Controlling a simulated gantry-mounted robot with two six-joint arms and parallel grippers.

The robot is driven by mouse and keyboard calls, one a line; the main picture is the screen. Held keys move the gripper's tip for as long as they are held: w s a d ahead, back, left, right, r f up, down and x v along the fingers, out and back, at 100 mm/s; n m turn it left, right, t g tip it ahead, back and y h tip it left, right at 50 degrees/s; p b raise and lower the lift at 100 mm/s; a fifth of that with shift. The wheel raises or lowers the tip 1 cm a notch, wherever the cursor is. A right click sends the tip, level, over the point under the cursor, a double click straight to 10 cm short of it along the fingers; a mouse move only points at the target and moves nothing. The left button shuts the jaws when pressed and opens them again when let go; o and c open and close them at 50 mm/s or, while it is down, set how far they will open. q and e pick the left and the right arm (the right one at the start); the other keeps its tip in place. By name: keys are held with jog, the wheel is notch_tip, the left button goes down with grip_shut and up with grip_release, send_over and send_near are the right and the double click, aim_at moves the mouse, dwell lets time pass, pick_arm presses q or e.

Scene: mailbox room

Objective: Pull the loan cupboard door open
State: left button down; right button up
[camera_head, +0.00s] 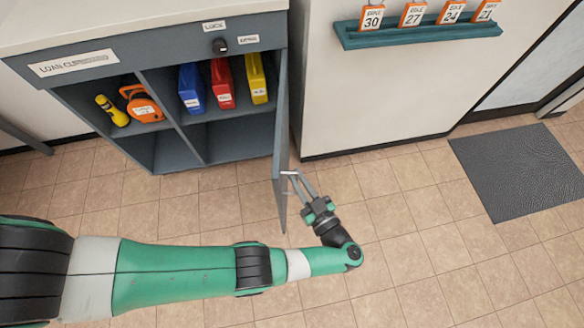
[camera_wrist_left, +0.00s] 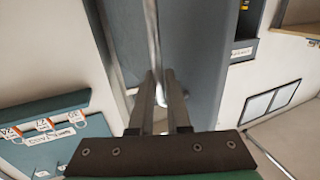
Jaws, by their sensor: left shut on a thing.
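The loan cupboard (camera_head: 185,45) stands at the upper left in the head view, with a "LOAN CUPBOARD" label on its front. Its grey-blue door (camera_head: 281,135) stands swung out from the right side, seen nearly edge-on, and the shelves are exposed. My left gripper (camera_head: 292,175) is at the door's outer face near its free edge. It is shut on the door handle (camera_head: 287,173), a thin metal bar. In the left wrist view the handle bar (camera_wrist_left: 152,40) runs down between the two fingers (camera_wrist_left: 160,110), beside the door panel (camera_wrist_left: 195,50). My right gripper is out of view.
Inside are a yellow torch (camera_head: 112,111), an orange item (camera_head: 141,103), and blue (camera_head: 191,88), red (camera_head: 222,84) and yellow (camera_head: 257,78) cases. A lock knob (camera_head: 219,45) is above. A teal tag rack (camera_head: 418,30) and dark mat (camera_head: 520,170) are right. Tiled floor ahead is clear.

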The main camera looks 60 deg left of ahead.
pick_arm(q)
jog(key=shift+w+d+f+g+b, duration=0.1)
jog(key=shift+w+d+g+b, duration=0.25)
jog(key=shift+w, duration=0.25)
jog(key=shift+a, duration=0.1)
jog(key=c, duration=1.1)
grip_release()
jog(key=shift+a, duration=0.1)
jog(key=shift+c, duration=0.2)
jog(key=shift+o, duration=1.3)
jog(key=shift+a, duration=0.15)
